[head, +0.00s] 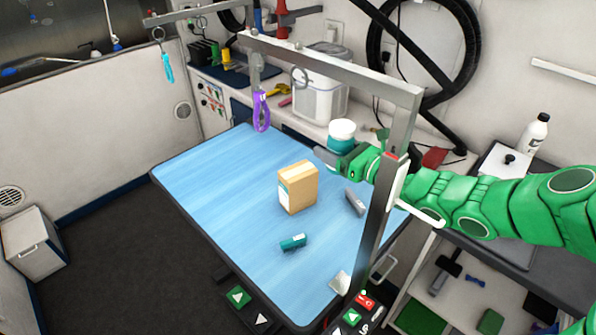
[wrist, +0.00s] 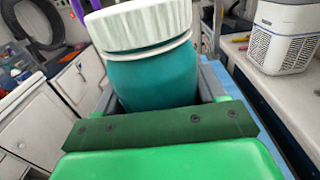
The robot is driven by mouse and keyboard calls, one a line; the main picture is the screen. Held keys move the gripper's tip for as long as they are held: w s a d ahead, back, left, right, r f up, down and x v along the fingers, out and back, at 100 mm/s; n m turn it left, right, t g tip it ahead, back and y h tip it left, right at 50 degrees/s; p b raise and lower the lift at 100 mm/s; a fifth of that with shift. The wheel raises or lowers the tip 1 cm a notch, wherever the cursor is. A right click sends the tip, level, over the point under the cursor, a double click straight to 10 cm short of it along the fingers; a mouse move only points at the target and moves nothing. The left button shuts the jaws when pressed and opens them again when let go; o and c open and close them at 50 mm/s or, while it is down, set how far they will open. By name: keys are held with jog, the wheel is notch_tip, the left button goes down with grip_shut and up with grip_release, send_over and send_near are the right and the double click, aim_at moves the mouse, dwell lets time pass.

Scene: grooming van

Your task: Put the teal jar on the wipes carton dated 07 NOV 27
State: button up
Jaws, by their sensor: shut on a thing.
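The teal jar (head: 341,134) with a white ribbed lid is held by my gripper (head: 335,158), above the back right part of the blue table. It fills the middle of the wrist view (wrist: 153,80), between the jaws, and leans slightly there. A tan carton (head: 298,188) stands upright on the table, lower and to the left of the jar, apart from it. A pale label with teal shows on its left side; no date on it is readable. No other carton can be made out.
A teal roll-like item (head: 293,242) and a grey item (head: 354,202) lie near the carton on the blue table (head: 210,170). The table's left part is clear.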

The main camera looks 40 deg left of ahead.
jog(key=shift+r, duration=0.5)
jog(key=shift+w+r, duration=0.1)
jog(key=shift+w, duration=0.1)
jog(key=w+d+m+t, duration=0.1)
jog(key=w+d+t, duration=0.1)
jog(key=w, duration=2.5)
jog(key=n+g+h, duration=0.4)
jog(key=n+g, duration=0.4)
jog(key=g, duration=0.4)
send_over(292, 170)
notch_tip(292, 170, down, 4)
jog(key=shift+f, duration=4.55)
